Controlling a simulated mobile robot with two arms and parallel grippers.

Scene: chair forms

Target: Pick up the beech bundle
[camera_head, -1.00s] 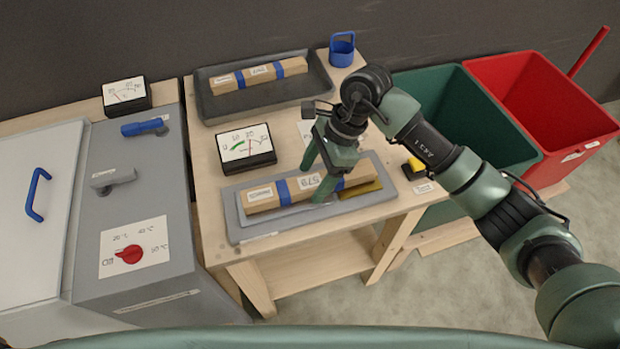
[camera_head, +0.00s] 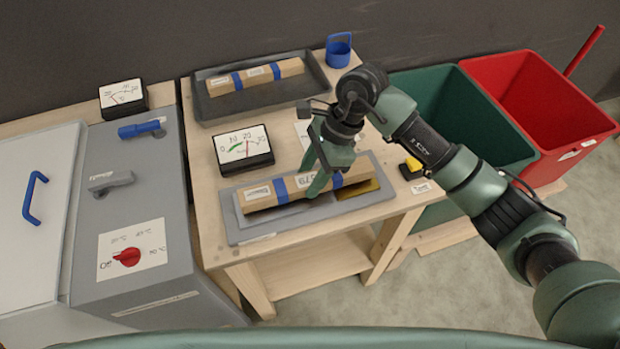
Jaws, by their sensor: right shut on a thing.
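A beech bundle (camera_head: 262,199), a long pale wooden bundle with blue bands, lies over the grey plate (camera_head: 250,233) at the front of the wooden table. My right gripper (camera_head: 326,182) is shut on it right of its middle, its fingers covering part of the number label. Whether the bundle is clear of the plate cannot be told. A second banded bundle (camera_head: 252,76) lies in the dark tray (camera_head: 215,112) at the back of the table. My left gripper is not in view.
A black-framed dial meter (camera_head: 244,150) stands between the tray and the plate. A blue cup (camera_head: 339,50) is at the back corner, and a yellow-and-black button (camera_head: 412,166) at the right edge. Green (camera_head: 450,120) and red (camera_head: 550,110) bins stand right; a grey cabinet (camera_head: 125,200) left.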

